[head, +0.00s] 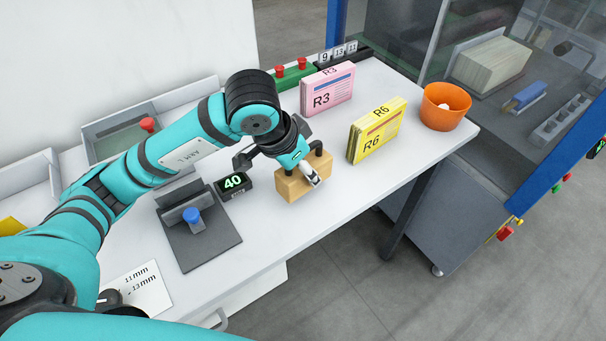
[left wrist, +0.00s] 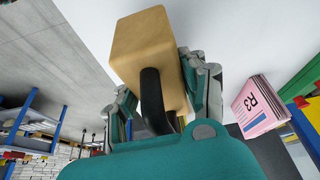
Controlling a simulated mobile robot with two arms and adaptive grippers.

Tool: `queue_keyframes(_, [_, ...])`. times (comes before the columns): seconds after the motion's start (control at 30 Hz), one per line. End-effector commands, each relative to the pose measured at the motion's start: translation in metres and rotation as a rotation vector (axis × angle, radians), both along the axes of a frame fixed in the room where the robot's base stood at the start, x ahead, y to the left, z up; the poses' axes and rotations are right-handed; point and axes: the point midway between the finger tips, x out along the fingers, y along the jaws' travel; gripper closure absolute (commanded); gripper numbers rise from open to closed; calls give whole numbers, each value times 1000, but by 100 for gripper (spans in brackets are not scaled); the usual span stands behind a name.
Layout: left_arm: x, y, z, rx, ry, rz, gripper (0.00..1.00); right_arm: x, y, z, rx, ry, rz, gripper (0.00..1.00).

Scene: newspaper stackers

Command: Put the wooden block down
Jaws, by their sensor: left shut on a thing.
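In the left wrist view the block (left wrist: 145,48) sits between the two fingers (left wrist: 165,95), with a curved black post in front. The block is upright in the head view, at or just above the white table (head: 250,262). I cannot tell whether it touches the table. My right gripper is not in view.
A pink R3 stack (head: 327,90) and a yellow R6 stack (head: 375,132) stand behind and right of the block. An orange bowl (head: 446,106) is near the right end. A display reading 40 (head: 232,184) and a dark plate (head: 205,240) are left. White table is clear in front.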

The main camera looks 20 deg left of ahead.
Motion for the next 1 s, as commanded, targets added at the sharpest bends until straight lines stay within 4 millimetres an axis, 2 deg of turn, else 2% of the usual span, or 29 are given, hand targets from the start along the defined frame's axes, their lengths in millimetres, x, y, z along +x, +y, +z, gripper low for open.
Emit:
queue_keyframes(0.1, [-2, 0, -16, -1, 7, 0, 100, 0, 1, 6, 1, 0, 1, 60])
queue_keyframes(0.23, [-1, -1, -28, -1, 4, 1, 100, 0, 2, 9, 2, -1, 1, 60])
queue_keyframes(0.67, [0, 0, -35, 1, 0, 0, 100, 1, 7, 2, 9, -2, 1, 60])
queue_keyframes(0.7, [0, 0, -34, 1, 2, 0, 54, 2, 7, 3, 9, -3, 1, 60])
queue_keyframes(0.87, [-1, 0, -33, 1, 2, 1, 34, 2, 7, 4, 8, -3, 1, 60])
queue_keyframes(1.0, [-1, -1, -33, 1, 2, 1, 34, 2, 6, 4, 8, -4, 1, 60])
